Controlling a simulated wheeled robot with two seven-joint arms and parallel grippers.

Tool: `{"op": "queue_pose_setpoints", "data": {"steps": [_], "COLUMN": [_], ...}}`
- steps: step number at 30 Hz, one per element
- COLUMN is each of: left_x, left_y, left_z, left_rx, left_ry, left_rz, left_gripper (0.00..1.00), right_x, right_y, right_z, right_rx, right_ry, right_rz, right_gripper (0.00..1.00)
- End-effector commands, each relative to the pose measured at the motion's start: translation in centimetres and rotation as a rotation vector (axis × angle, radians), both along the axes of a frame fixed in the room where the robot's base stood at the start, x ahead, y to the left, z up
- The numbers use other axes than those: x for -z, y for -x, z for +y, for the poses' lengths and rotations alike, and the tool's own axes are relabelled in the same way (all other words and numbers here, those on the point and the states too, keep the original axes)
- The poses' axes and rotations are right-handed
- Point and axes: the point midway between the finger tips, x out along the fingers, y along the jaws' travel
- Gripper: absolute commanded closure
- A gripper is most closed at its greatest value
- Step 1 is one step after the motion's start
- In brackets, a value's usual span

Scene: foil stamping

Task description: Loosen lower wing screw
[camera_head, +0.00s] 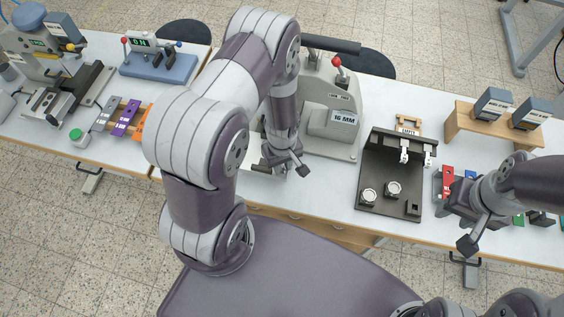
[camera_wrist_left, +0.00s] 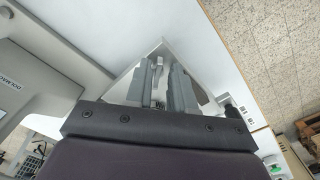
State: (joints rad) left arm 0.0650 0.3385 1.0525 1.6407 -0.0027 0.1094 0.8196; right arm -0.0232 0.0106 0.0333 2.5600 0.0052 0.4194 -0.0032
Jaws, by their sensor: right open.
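My left gripper (camera_head: 284,169) hangs at the front of the grey press marked 16 MM (camera_head: 345,119), low by its base. The left wrist view shows its two dark fingers (camera_wrist_left: 163,88) a small way apart, with a narrow light grey piece (camera_wrist_left: 158,82) between them. I cannot tell whether this piece is the lower wing screw, or whether the fingers touch it. In the head view, my arm and gripper hide the spot where they reach the press. My right gripper (camera_head: 504,231) is open above the table's right front part.
A black fixture plate (camera_head: 377,176) with two round pieces stands right of the press. A wooden stand (camera_head: 494,122) is at the back right. Coloured blocks lie by my right gripper. Other fixtures stand on the left table. A pale plate (camera_wrist_left: 200,91) lies behind the left fingers.

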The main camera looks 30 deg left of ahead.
Motion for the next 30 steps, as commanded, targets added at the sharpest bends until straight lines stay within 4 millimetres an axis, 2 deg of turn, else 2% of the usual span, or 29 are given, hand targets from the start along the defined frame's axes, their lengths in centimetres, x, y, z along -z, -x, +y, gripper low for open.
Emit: {"op": "queue_pose_setpoints", "data": {"steps": [7, 9, 14, 19, 23, 28, 29, 30], "left_x": [0.11, 0.10, 0.07, 0.02, 0.00, -0.02, -0.02, -0.02], "left_y": [0.01, 0.01, -0.02, 0.01, -0.05, -0.08, -0.08, -0.06], "left_z": [0.00, -0.01, 0.01, 0.06, 0.08, 0.08, 0.08, 0.08], "left_rx": [0.000, 0.000, 0.003, 0.146, 0.188, 0.186, 0.186, 0.186], "left_ry": [0.000, 0.000, 0.000, 0.000, -0.001, 0.000, 0.000, -0.001], "left_rz": [0.000, 0.000, 0.000, -0.002, -0.003, -0.004, -0.004, -0.003], "left_gripper": [0.77, 1.00, 1.00, 1.00, 1.00, 1.00, 0.78, 0.77], "right_x": [0.01, 0.01, 0.00, -0.06, -0.06, -0.07, -0.07, -0.07], "right_y": [0.00, 0.00, 0.00, 0.00, 0.00, 0.00, 0.00, 0.00], "right_z": [0.00, 0.00, 0.00, 0.00, 0.00, 0.00, 0.00, 0.00], "right_rx": [0.000, 0.000, 0.000, 0.000, 0.000, 0.000, 0.000, 0.000], "right_ry": [0.000, 0.000, 0.000, 0.000, 0.000, 0.000, 0.000, 0.000], "right_rz": [0.000, 0.000, 0.000, 0.000, 0.000, 0.000, 0.000, 0.000], "right_gripper": [0.57, 0.57, 0.57, 0.57, 0.57, 0.57, 0.57, 0.57]}}
